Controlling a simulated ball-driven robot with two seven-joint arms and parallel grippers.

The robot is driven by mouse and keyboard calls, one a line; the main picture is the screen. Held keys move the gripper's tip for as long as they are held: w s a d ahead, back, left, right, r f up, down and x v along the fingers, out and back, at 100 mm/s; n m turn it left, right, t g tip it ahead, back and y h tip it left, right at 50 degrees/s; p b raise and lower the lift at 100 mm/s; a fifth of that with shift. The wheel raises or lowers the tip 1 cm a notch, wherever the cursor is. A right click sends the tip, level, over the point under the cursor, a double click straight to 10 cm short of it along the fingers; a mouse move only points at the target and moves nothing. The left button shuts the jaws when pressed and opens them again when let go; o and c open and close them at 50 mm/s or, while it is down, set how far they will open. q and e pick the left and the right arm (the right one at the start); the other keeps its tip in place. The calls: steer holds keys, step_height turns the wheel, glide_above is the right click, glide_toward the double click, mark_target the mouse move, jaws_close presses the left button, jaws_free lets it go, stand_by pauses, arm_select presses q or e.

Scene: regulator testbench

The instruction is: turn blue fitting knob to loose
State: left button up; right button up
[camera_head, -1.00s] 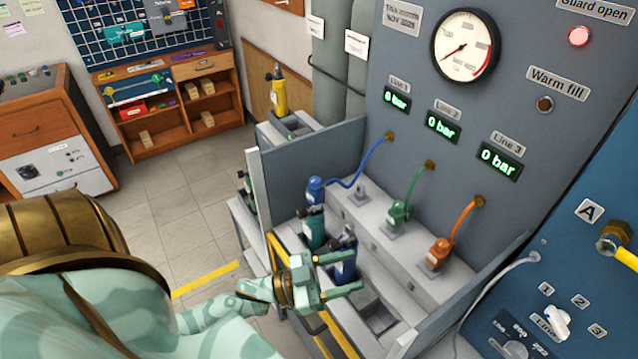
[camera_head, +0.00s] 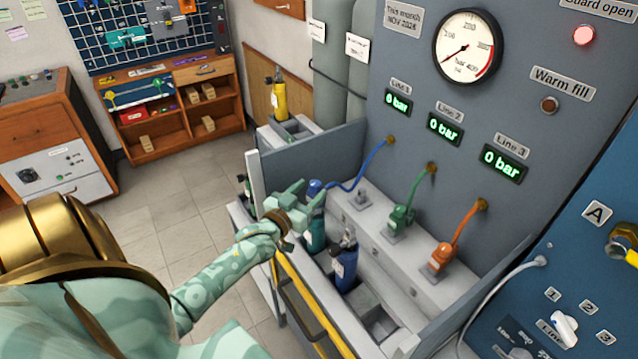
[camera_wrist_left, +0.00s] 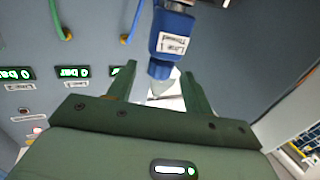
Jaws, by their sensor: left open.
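The blue fitting (camera_head: 314,186) sits atop a dark green cylinder (camera_head: 316,235) in the trough, with a blue hose rising from it. In the left wrist view the blue fitting (camera_wrist_left: 173,38) carries a white label that reads upside down. Its narrower blue end (camera_wrist_left: 160,69) lies near the gap between my fingertips. My left gripper (camera_head: 309,191) is open at the fitting, partly covering it in the head view. In the left wrist view the open fingers of the gripper (camera_wrist_left: 158,76) stand on either side below the fitting. I cannot tell whether they touch it. My right gripper is not in view.
Green (camera_head: 400,216) and orange (camera_head: 439,253) fittings stand on the grey ledge to the right. A dark blue cylinder (camera_head: 345,262) stands in the trough nearer me. A yellow-edged rail (camera_head: 312,305) runs along the front, and a grey side panel (camera_head: 315,155) closes the far end.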

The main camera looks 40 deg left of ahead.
mark_target(319, 181)
arm_select(q)
steer(key=w, duration=0.5)
steer(key=shift+a+b, duration=0.25)
steer(key=shift+b, duration=0.05)
steer(key=c, duration=1)
steer(key=shift+s+r+n+y+p, duration=0.1)
steer(key=shift+n+y+p, duration=0.2)
steer(key=shift+y+p, duration=0.35)
steer(key=o, duration=1)
